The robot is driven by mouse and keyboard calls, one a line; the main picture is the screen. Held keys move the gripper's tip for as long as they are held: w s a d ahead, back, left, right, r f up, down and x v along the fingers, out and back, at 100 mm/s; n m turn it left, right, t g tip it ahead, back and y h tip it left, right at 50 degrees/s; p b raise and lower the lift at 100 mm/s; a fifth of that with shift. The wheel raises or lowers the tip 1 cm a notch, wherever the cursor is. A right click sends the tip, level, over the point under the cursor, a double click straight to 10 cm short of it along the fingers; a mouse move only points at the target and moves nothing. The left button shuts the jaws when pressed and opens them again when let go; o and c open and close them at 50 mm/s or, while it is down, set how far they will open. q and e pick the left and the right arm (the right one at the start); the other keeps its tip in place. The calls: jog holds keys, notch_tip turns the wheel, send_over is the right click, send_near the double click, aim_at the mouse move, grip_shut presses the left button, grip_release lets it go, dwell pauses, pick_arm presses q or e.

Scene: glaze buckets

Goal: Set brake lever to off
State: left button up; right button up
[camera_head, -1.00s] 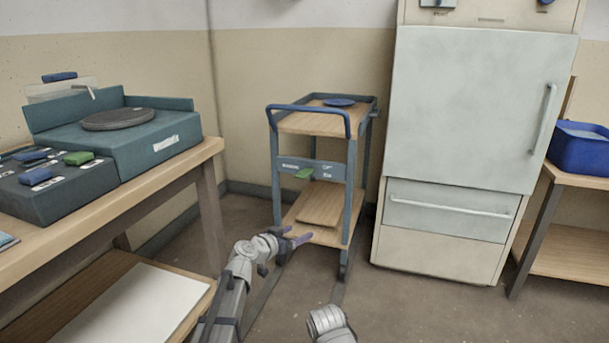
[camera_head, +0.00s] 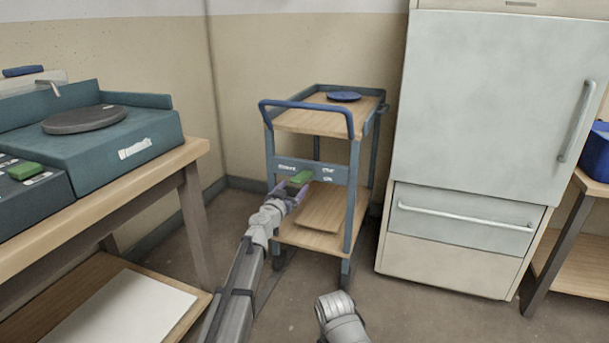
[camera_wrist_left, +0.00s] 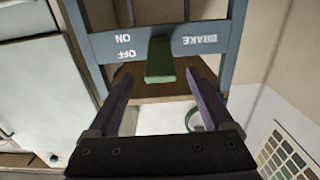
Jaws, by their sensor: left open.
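The green brake lever (camera_head: 300,178) sticks out of the blue-grey crossbar (camera_head: 345,172) on the front of the cart. The crossbar carries white lettering for brake, on and off. In the left wrist view the lever (camera_wrist_left: 160,62) lies between my left gripper's two fingers (camera_wrist_left: 158,78), with gaps on both sides. That view shows the lettering upside down. In the head view my left gripper (camera_head: 291,192) is open just below and in front of the lever, partly overlapping it. My right gripper is out of view; only a piece of that arm shows at the bottom.
The cart has a blue handle (camera_head: 305,105), a blue disc (camera_head: 343,96) on its top shelf, and a lower shelf (camera_head: 310,238). A pale cabinet (camera_head: 490,120) stands close to its right. A wooden table (camera_head: 110,195) stands at the left. Floor is bare in front.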

aim_at(305, 173)
pick_arm(q)
jog(key=shift+x, duration=3.95)
grip_shut()
